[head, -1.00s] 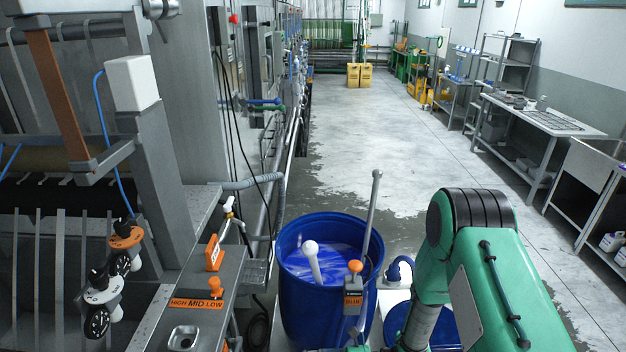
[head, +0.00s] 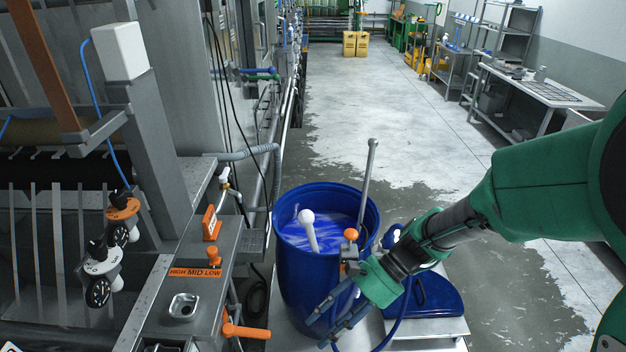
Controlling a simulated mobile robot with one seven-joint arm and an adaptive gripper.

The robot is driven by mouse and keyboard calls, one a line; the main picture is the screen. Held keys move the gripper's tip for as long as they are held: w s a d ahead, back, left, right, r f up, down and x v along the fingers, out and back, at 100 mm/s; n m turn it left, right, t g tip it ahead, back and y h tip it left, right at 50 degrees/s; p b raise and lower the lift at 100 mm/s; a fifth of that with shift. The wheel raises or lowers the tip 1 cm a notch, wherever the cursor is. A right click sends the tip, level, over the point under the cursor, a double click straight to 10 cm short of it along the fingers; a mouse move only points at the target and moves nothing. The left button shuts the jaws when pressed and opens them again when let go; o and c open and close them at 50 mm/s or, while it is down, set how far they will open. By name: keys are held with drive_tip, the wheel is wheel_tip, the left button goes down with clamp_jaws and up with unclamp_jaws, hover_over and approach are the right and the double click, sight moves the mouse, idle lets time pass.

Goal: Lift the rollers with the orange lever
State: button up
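An orange lever (head: 246,332) sticks out to the right from the side of the grey machine panel, low in the view. A smaller orange knob (head: 214,256) stands upright on the panel behind the HIGH MID LOW label (head: 196,272). A tan roller (head: 35,132) and a dark roller (head: 55,170) lie across the machine at the left, with pale webbing strips hanging below. My gripper (head: 318,332) is open and empty in front of the blue drum, to the right of the orange lever and apart from it, fingers pointing down-left.
A blue drum (head: 300,275) of blue liquid holds a white-knobbed rod and a grey rod. An orange-topped device (head: 351,236) sits at its rim, close to my gripper. A blue lid (head: 428,296) lies on a platform to the right.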

drive_tip(key=s+d+r+n+t+h, duration=0.3)
drive_tip(key=d+r+t+h, duration=0.1)
drive_tip(key=d+r, duration=0.5)
drive_tip(key=s+d+r+n+t+h, duration=0.3)
drive_tip(key=d+r+t+h, duration=0.2)
drive_tip(key=d+r, duration=0.4)
drive_tip(key=shift+r+t, duration=0.4)
drive_tip(key=shift+t, duration=0.1)
drive_tip(key=shift+o, duration=1.4)
drive_tip(key=shift+w, duration=0.1)
